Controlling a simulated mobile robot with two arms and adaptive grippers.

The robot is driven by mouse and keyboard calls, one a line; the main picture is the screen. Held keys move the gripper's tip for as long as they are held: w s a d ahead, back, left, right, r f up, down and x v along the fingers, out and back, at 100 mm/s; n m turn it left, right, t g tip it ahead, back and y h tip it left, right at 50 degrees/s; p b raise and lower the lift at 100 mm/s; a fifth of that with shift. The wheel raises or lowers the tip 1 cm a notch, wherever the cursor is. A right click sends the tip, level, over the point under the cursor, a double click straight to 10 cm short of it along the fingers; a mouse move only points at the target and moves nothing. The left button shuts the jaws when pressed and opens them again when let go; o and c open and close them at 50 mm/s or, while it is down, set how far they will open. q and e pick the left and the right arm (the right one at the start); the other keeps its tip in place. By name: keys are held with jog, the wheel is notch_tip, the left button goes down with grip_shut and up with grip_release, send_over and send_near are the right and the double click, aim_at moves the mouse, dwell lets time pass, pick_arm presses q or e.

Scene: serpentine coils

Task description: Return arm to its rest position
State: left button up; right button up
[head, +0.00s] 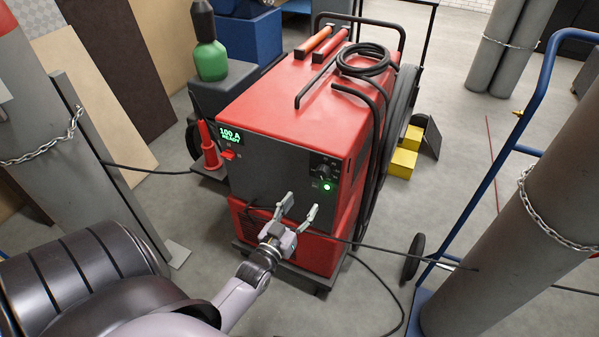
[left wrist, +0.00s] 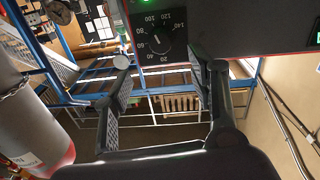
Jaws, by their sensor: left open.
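My left gripper (head: 299,207) is open and empty in front of the lower front of the red welding machine (head: 290,95). Its two fingers point up toward the machine's front panel. In the left wrist view the spread fingers (left wrist: 160,77) have nothing between them. A dial (left wrist: 160,40) with numbers from 20 to 140 shows beyond the fingertips. In the head view the control knob (head: 323,172) sits above and right of the fingers, with a lit green light (head: 327,187) below it. The display (head: 230,135) reads "100 A READY". My right gripper is not in view.
Black cables run across the floor and front of the machine. A grey cylinder (head: 520,240) on a blue trolley (head: 535,95) stands at right. A chained grey cylinder (head: 30,125) stands at left. Bare floor (head: 345,300) shows below.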

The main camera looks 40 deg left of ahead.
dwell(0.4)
pick_arm(q)
jog(key=s+d+f+m+g+h, duration=0.1)
jog(key=s+d+f+g, duration=0.25)
jog(key=f, duration=0.55)
jog(key=s+d+f+m+g+h, duration=0.15)
jog(key=s+f, duration=0.35)
jog(key=f, duration=0.5)
jog(key=s+d+f+g+h, duration=0.1)
jog(key=s+d+f+g, duration=0.25)
jog(key=f, duration=0.55)
jog(key=s+d+f+m+g, duration=0.1)
jog(key=s+f+g, duration=0.1)
jog(key=s+f, duration=0.3)
jog(key=s+d+f+m+g, duration=0.1)
jog(key=s+f+g, duration=0.2)
jog(key=s, duration=1.1)
jog(key=s+d+f+m+g, duration=0.1)
jog(key=s+f+g, duration=0.2)
jog(key=s+f, duration=0.4)
jog(key=shift+s+d, duration=0.25)
jog(key=shift+s, duration=0.9)
jog(key=shift+c, duration=0.2)
